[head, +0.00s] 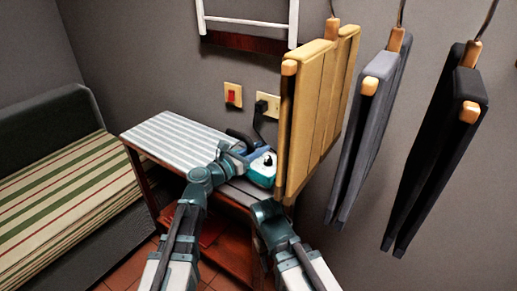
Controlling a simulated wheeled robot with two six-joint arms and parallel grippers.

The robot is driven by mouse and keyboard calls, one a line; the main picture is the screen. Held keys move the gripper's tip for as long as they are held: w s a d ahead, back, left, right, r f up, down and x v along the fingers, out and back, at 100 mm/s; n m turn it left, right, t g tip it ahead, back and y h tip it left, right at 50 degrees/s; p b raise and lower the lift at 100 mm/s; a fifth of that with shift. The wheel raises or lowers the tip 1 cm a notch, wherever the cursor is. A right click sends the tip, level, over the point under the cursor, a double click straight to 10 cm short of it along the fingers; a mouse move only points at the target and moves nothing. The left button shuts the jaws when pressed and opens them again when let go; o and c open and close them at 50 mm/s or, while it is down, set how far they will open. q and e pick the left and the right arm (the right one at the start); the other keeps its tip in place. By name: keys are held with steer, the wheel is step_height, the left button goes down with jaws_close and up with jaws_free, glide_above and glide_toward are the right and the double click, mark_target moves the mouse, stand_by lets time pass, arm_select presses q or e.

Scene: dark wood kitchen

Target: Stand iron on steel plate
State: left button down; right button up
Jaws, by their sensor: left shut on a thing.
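The iron (261,169), teal and white with a dark dial, is at the right end of the striped ironing board (165,138). The grey steel plate (238,190) shows below it at that end of the board. My left gripper (236,151) is at the iron's left side and shut on it; the fingers are small and partly hidden. I cannot tell whether the iron touches the plate. My right arm's end, with the right gripper (266,209), is in front of the board's right end; its fingers are not clear.
Folded tan (318,110), grey (368,125) and black (440,150) boards hang at the right, the tan one close beside the iron. A black plug with a cord is in the wall socket (267,106). A striped sofa (65,185) stands at the left.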

arm_select(q)
steer(key=shift+f+b, duration=0.4)
steer(key=shift+f, duration=0.45)
steer(key=shift+r, duration=0.1)
arm_select(e)
steer(key=shift+f, duration=0.75)
arm_select(q)
steer(key=c, duration=1.1)
jaws_free()
steer(key=shift+f, duration=0.2)
steer(key=o, duration=0.5)
steer(key=shift+r, duration=0.1)
arm_select(e)
steer(key=shift+f, duration=0.1)
